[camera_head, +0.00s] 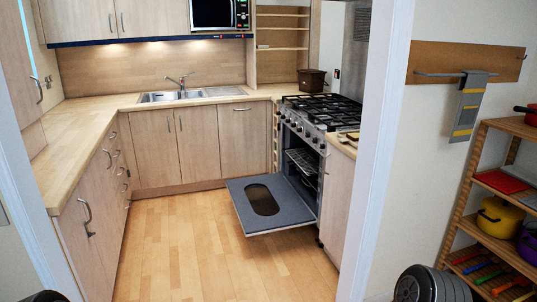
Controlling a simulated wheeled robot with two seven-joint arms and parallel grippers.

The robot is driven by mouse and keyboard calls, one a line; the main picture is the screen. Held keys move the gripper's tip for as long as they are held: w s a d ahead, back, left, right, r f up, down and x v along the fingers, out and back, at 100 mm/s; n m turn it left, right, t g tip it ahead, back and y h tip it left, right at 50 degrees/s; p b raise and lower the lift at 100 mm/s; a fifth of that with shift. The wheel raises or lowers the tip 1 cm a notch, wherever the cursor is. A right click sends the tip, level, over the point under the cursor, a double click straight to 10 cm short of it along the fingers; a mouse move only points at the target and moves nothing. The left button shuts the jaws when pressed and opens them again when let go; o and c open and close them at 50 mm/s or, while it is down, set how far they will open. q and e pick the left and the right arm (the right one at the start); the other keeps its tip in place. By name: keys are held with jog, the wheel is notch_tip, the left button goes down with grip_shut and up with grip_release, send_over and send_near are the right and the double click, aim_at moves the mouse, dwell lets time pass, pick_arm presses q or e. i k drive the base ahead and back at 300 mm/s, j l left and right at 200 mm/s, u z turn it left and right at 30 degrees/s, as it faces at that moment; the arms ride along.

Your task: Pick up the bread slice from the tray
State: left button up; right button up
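I cannot make out a bread slice in the head view. The range cooker (318,118) stands at the right of the kitchen with its oven door (240,210) folded down open. A rack or tray (302,160) shows inside the oven, seen at a steep angle; whether anything lies on it is too small to tell. Some small items (350,136) lie on the worktop right of the cooker, too small to name. Neither of my grippers shows in this view.
White door frame edges stand at left and right (376,150). The wooden floor (180,240) is clear left of the lowered oven door. A shelf with pots (500,215) stands at right.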

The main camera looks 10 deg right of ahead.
aim_at(354, 136)
jog(key=i+j+z, duration=0.2)
jog(key=i+z, duration=0.2)
jog(key=i+j+z, duration=0.35)
jog(key=i, duration=0.25)
jog(key=i+j+z, duration=0.5)
jog(key=z, duration=0.3)
jog(key=j+z, duration=0.15)
jog(key=z, duration=0.25)
jog(key=i+j+z, duration=0.15)
jog(key=j+z, duration=0.15)
jog(key=j, duration=0.2)
jog(key=i+j+z, duration=0.25)
jog(key=j, duration=0.3)
jog(key=j+z, duration=0.3)
jog(key=j, duration=1.4)
